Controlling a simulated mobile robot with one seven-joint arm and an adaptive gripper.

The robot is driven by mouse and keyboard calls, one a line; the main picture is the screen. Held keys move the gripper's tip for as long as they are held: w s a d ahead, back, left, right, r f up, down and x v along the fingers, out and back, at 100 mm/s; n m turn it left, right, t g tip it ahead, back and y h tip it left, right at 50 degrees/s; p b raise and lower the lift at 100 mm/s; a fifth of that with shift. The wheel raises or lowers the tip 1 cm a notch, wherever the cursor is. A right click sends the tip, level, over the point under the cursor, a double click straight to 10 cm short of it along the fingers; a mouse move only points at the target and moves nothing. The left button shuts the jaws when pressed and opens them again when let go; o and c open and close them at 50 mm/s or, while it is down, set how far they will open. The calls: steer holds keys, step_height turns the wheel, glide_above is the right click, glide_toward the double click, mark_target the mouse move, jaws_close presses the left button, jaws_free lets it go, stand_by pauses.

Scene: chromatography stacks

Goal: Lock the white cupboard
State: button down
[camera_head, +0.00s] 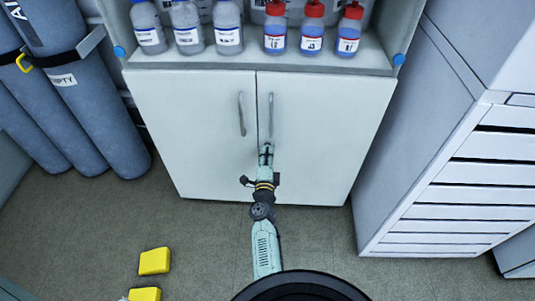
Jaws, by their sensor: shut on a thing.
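The white cupboard (320,165) stands ahead under a shelf of bottles, with its two doors closed. The left door has a vertical handle (241,114) and the right door has one (271,110) beside the middle seam. My gripper (266,149) is at the lower end of the right handle, close to the seam. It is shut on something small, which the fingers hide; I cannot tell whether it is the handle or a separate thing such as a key. No lock or keyhole can be made out at this size.
Bottles with red caps (312,27) and clear bottles (187,28) stand on the shelf above. Grey gas cylinders (75,100) stand at the left. A white drawer unit (450,190) is at the right. Yellow blocks (154,261) lie on the floor at the lower left.

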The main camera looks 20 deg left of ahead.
steer(key=shift+m, duration=0.4)
steer(key=c, duration=1.7)
jaws_free()
steer(key=v, duration=0.7)
steer(key=shift+s+d, duration=0.1)
steer(key=shift+s, duration=0.15)
